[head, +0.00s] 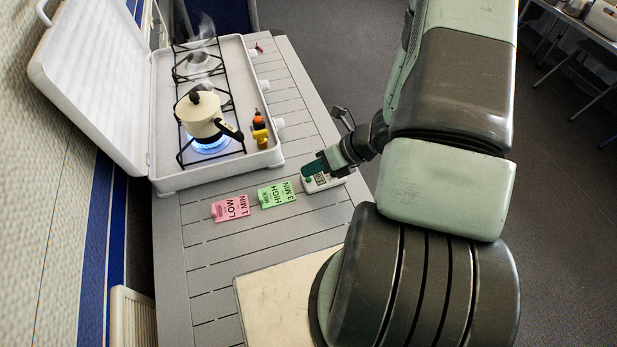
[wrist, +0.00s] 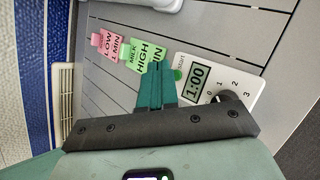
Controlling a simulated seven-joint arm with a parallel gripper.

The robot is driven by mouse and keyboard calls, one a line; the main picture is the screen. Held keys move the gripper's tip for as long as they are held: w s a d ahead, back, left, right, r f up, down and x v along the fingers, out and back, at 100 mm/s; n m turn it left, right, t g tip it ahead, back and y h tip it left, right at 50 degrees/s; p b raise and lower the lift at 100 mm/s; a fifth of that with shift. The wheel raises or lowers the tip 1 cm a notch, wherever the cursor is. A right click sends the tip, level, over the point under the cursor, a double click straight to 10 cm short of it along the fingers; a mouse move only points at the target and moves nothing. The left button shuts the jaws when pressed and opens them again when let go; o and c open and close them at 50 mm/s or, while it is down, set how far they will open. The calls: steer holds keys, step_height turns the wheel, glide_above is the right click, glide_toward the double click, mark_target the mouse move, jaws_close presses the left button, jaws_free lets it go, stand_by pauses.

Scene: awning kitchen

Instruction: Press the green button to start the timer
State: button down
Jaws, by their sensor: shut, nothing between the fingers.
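The white timer (wrist: 212,72) lies on the slatted table, its display reading 1:00. Its dial has several numbers around it. The green button (wrist: 179,75) shows at the timer's left end in the wrist view, partly beside my fingers. In the head view the timer (head: 323,186) sits below my gripper and is partly covered by it. My gripper (wrist: 160,72), with teal fingers, is shut and empty. Its tips are close to the green button in the wrist view; I cannot tell whether they touch it. It also shows in the head view (head: 311,170).
A green card (head: 277,195) reading HIGH 3 MIN and a pink card (head: 232,208) reading LOW 1 MIN lie left of the timer. A white stove (head: 170,183) with a lit burner holds a steaming cream pot (head: 200,116). Small bottles (head: 259,128) stand beside the pot.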

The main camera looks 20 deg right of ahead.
steer(key=shift+f, duration=0.15)
steer(key=shift+f, duration=0.3)
steer(key=shift+f, duration=0.3)
stand_by(0.5)
steer(key=shift+r, duration=0.75)
steer(key=shift+r, duration=2.5)
